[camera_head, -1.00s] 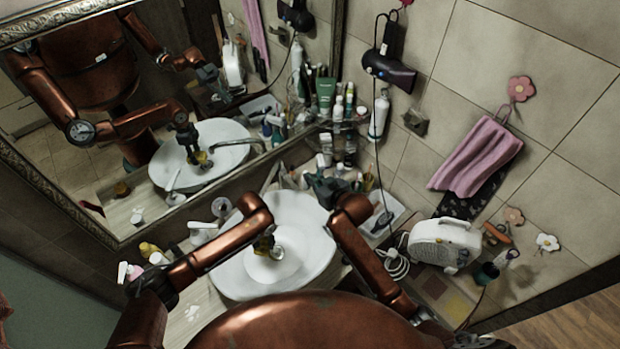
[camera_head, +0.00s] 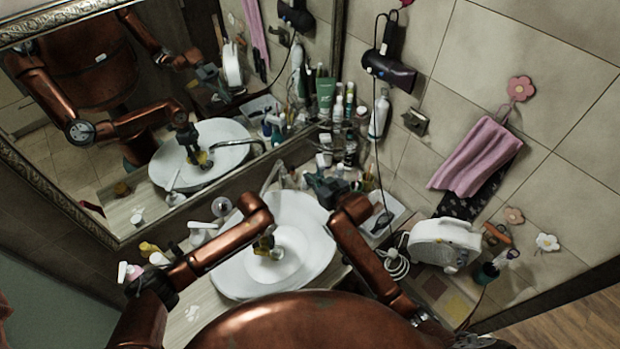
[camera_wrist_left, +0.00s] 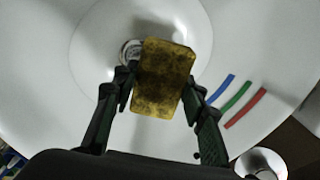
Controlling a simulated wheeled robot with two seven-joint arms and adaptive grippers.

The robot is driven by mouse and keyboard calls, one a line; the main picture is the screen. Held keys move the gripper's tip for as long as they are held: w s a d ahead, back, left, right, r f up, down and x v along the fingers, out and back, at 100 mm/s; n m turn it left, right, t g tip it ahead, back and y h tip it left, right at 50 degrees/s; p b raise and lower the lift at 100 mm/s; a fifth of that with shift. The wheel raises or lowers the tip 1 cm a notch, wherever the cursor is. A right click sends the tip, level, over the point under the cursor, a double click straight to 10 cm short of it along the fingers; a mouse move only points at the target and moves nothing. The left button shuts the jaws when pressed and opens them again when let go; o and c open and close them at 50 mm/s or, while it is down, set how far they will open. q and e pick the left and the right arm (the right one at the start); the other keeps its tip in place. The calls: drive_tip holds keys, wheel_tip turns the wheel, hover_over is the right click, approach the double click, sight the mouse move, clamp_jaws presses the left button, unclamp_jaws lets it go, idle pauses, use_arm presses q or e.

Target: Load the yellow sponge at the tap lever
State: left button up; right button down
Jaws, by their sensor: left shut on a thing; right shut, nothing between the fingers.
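The yellow sponge (camera_wrist_left: 163,78), dark-stained, is held between the fingertips of my left gripper (camera_wrist_left: 158,97) above the white basin (camera_wrist_left: 235,50). In the head view my left gripper (camera_head: 266,245) is over the basin's middle, with only a little of the sponge showing. In the left wrist view the drain (camera_wrist_left: 130,51) lies partly behind the sponge. My right gripper (camera_head: 328,186) is shut and empty behind the basin, near the bottles. I cannot clearly make out the tap lever; the tap's spout (camera_head: 240,146) shows only in the mirror.
Several bottles (camera_head: 340,110) crowd the corner behind the basin. A white heater-like box (camera_head: 443,243) stands to the right. A pump bottle (camera_head: 130,272) and a white dispenser (camera_head: 200,231) are on the left. Blue, green and red stripes (camera_wrist_left: 237,96) mark the basin. The mirror (camera_head: 130,190) bounds the left.

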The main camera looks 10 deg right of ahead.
use_arm(q)
drive_tip(key=s+d+r, duration=0.1)
drive_tip(key=s+r, duration=0.3)
drive_tip(key=s, duration=0.1)
idle(0.4)
idle(1.2)
